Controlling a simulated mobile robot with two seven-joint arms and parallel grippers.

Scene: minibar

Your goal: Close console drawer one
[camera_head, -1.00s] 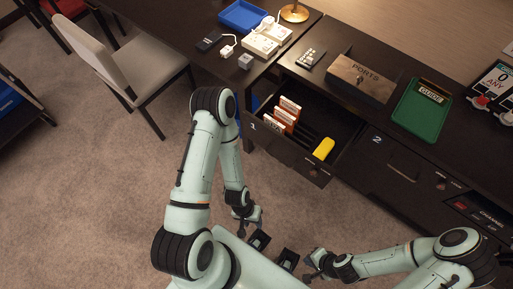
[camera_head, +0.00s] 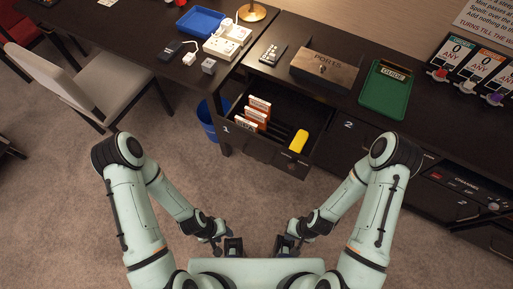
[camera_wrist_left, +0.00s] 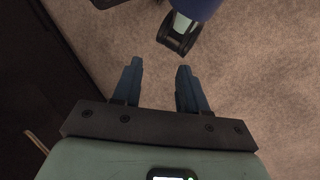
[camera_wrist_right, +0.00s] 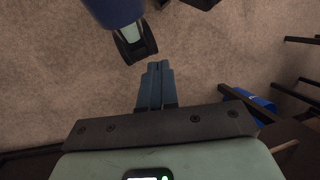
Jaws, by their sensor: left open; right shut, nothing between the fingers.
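Console drawer one (camera_head: 262,146), marked "1" on its dark front, is pulled out of the console in the head view. Inside it are several orange-and-white boxes (camera_head: 257,112) and a yellow item (camera_head: 298,141). My left gripper (camera_head: 233,246) is in front of the drawer, low and apart from it; its fingers (camera_wrist_left: 158,88) are spread and empty in the left wrist view. My right gripper (camera_head: 284,246) is beside it, also apart from the drawer; its fingers (camera_wrist_right: 155,84) are together with nothing between them.
Drawer two (camera_head: 380,150) is beside drawer one to the right. A wooden box (camera_head: 324,70) and green tray (camera_head: 386,90) are on the console top. A chair (camera_head: 95,80) and blue bin (camera_head: 208,120) are to the left. Carpet in front is clear.

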